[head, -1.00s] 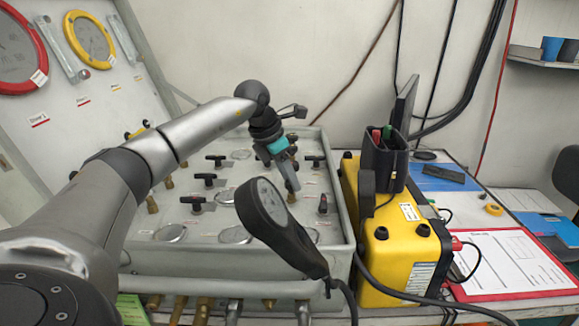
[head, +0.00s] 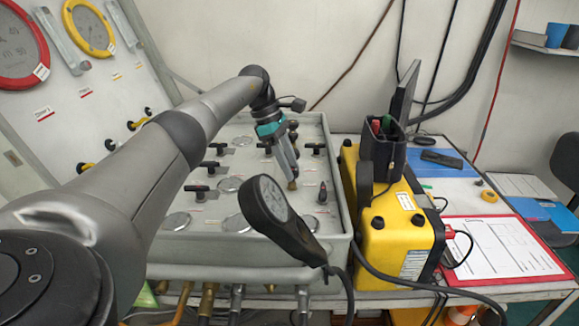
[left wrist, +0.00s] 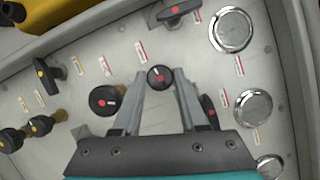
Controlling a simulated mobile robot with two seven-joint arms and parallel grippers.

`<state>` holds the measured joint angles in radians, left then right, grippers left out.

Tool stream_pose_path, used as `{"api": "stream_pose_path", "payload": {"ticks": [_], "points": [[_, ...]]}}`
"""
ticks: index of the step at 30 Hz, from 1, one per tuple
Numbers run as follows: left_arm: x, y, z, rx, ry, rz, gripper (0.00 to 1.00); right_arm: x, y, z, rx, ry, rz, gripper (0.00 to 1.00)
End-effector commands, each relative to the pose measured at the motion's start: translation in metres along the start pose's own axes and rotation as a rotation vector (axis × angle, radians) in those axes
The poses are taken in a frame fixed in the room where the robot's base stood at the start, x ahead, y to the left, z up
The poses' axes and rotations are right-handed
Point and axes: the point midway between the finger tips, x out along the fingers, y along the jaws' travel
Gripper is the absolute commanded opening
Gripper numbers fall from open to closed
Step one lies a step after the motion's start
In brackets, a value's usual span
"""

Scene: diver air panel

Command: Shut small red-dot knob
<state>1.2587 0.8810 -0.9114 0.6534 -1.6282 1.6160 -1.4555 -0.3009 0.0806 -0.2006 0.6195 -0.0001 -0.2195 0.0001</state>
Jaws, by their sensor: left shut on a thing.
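The small round black knob with a red dot (left wrist: 160,77) sits between my left gripper's fingertips in the left wrist view, standing on the grey air panel (left wrist: 155,120). My left gripper (left wrist: 159,84) is shut on this knob, one finger on each side. In the head view the left gripper (head: 290,182) points down at the panel's right part, and its fingers mostly hide the knob. A larger red-dot knob (left wrist: 104,100) is just left of the fingers, and another red-dot knob (left wrist: 209,108) is partly hidden by the right finger. My right gripper is not in view.
Several T-handles, such as one (head: 196,190), and round gauge discs (head: 176,221) cover the panel. A black handheld gauge (head: 270,206) rises at the panel's front. A yellow case (head: 398,235) stands close on the right. A clipboard (head: 500,255) lies farther right.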

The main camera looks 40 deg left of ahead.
Motion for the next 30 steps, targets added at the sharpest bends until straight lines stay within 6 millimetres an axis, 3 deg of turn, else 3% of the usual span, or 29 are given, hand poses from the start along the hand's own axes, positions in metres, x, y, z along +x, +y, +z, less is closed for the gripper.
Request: {"api": "stream_pose_path", "payload": {"ticks": [27,28,30], "points": [[-0.0003,0.0009,0.0008,0.105,0.001,-0.041,0.00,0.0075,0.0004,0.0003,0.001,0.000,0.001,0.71],[-0.0003,0.0009,0.0008,0.105,0.001,-0.041,0.45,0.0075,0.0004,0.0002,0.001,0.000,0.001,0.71],[-0.0003,0.0009,0.0007,0.104,0.001,-0.041,0.53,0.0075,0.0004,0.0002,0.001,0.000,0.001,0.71]]}}
